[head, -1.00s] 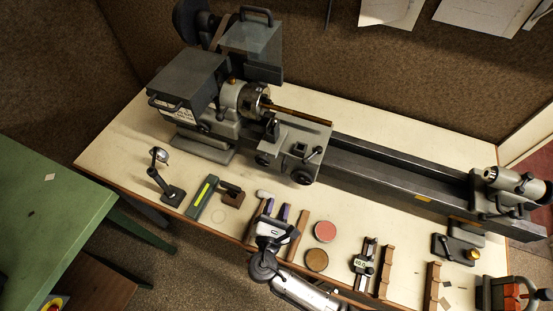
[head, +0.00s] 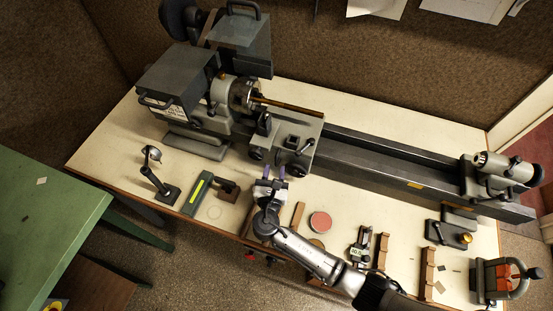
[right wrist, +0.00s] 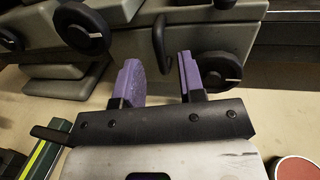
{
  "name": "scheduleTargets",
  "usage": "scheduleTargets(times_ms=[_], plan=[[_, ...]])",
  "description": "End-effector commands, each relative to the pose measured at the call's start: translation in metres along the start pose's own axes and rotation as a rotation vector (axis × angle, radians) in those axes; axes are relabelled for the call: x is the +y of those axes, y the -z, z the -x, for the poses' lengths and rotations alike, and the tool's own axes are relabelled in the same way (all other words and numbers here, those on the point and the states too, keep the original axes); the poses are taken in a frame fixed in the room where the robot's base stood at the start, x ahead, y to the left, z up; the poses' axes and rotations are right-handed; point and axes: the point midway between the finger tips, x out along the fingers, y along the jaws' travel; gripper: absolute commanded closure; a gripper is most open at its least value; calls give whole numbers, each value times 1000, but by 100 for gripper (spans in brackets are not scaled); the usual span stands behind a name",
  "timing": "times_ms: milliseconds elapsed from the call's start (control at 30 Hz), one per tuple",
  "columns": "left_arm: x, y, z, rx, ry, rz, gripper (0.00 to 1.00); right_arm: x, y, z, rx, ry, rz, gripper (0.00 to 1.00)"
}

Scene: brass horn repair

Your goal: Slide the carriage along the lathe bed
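The carriage (head: 288,143) sits on the lathe bed (head: 390,170), close to the headstock and chuck (head: 240,93). It has handwheels and a lever on its front and top. My right gripper (head: 270,171) is in front of the carriage, with its purple fingers pointing at it. In the right wrist view the two fingers (right wrist: 160,80) stand apart with nothing between them. A dark hooked handle (right wrist: 160,45) shows just beyond the gap, and a handwheel (right wrist: 216,72) is just beyond the right finger. Contact cannot be told. My left gripper is not in view.
The tailstock (head: 503,168) stands at the bed's right end. The bed between is clear. Along the bench front lie a green box (head: 197,194), a magnifier stand (head: 160,183), a red disc (head: 320,221), wooden blocks (head: 428,268) and a caliper (head: 360,248).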

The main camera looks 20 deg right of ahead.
Motion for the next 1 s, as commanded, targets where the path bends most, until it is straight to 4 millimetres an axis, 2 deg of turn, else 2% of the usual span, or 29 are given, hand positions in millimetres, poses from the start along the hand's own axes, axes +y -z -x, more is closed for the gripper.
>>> scheduleTargets(times_ms=[100,300,767,1000], plan=[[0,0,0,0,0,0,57,0,-1,-18,-1,1,0,63],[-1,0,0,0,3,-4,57,0,0,-36,0,-1,0,63],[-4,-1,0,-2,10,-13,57,0,0,-43,1,0,-2,63],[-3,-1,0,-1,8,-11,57,0,0,-43,1,0,-1,86]])
